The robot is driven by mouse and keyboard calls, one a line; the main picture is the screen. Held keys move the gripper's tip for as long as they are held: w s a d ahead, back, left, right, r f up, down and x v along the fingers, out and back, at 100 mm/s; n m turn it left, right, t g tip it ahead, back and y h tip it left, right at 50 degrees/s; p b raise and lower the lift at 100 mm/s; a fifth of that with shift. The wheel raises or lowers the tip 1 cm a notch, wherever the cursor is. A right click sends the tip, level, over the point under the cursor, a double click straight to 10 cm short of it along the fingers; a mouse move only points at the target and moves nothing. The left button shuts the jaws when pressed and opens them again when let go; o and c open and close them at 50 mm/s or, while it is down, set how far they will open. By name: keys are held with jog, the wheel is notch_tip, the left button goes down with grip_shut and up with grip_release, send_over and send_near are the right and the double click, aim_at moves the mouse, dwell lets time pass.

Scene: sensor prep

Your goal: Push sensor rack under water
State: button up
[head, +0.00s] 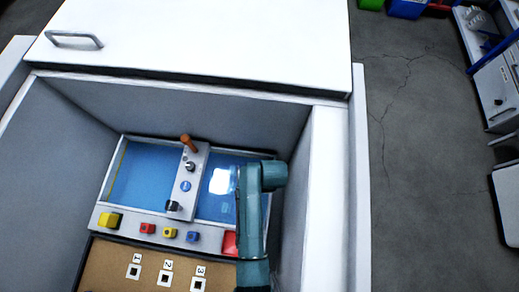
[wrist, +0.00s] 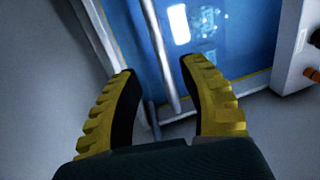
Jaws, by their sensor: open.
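My gripper (wrist: 159,66) is open, its two yellow-and-black fingers apart above the right-hand blue water (wrist: 235,45). A grey metal bar (wrist: 160,55) runs between the fingertips in the wrist view; the fingers are not closed on it. I cannot tell whether this bar is part of the sensor rack. Pale blocky shapes show in the water to its right, beside a bright reflection. In the head view the right-hand water (head: 215,205) is partly hidden by my teal arm, and I cannot make out the rack or the fingers clearly there.
A grey panel (head: 193,165) with an orange-handled lever (head: 188,142) divides the water from the left-hand basin (head: 145,175). Several coloured buttons line the front ledge (head: 205,240), above a brown board (head: 110,260) numbered 1 to 3. High cabinet walls (head: 45,165) close in on the sides.

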jog(key=r, duration=0.2)
jog(key=d+r, duration=0.1)
jog(key=r, duration=0.2)
jog(key=shift+s+r, duration=0.1)
jog(key=shift+r, duration=0.15)
jog(key=shift+r, duration=0.1)
